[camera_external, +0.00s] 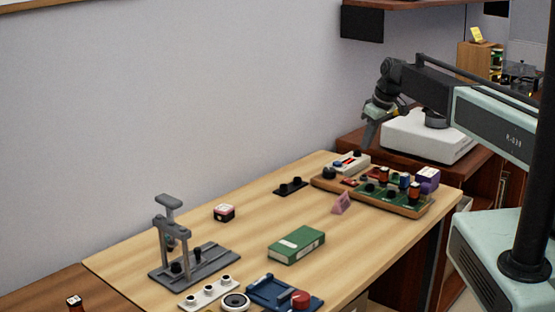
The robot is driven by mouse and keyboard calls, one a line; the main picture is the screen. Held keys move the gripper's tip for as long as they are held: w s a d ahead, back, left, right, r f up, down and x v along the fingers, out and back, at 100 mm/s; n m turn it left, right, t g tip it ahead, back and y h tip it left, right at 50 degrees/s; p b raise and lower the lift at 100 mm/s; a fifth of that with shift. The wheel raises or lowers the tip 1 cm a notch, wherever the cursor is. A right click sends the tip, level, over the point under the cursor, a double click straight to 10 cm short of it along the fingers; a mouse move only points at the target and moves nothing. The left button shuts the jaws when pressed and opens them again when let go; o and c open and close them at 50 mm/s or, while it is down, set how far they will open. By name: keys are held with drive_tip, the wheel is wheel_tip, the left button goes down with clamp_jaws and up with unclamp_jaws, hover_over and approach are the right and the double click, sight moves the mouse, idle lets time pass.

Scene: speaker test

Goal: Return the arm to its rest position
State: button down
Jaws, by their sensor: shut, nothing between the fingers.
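My arm reaches in from the right side of the external view, above the far right end of the workbench. My gripper (369,134) hangs at the arm's end, pointing down, with its fingers shut and nothing held. It is in the air above the back edge of the wooden tray area, apart from the objects below. My arm is stretched out to the left from its column, with the wrist bent downward.
A wooden tray (408,212) with boards and small parts lies below my gripper. A white box (412,135) stands behind the arm. A green box (297,245), a grey press fixture (172,240) and a blue fixture (268,292) stand on the light wooden table (130,262).

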drive_tip(key=shift+v, duration=0.85)
drive_tip(key=shift+s+d+f, duration=0.1)
drive_tip(key=s+d+m, duration=0.2)
drive_tip(key=s+d, duration=0.5)
drive_tip(key=d, duration=0.4)
drive_tip(key=s+d+m+g+h, duration=0.1)
drive_tip(key=s+d+m, duration=0.1)
drive_tip(key=s, duration=0.4)
drive_tip(key=s+d+f+m, duration=0.1)
drive_tip(key=s+d+m, duration=0.1)
drive_tip(key=s, duration=0.3)
drive_tip(key=s+d+m+g+h, duration=0.1)
drive_tip(key=s+d+m, duration=0.2)
drive_tip(key=s, duration=0.3)
drive_tip(key=shift+s+d+f+g+h, duration=0.15)
drive_tip(key=shift+s+d+g+h, duration=0.2)
drive_tip(key=shift+d, duration=0.4)
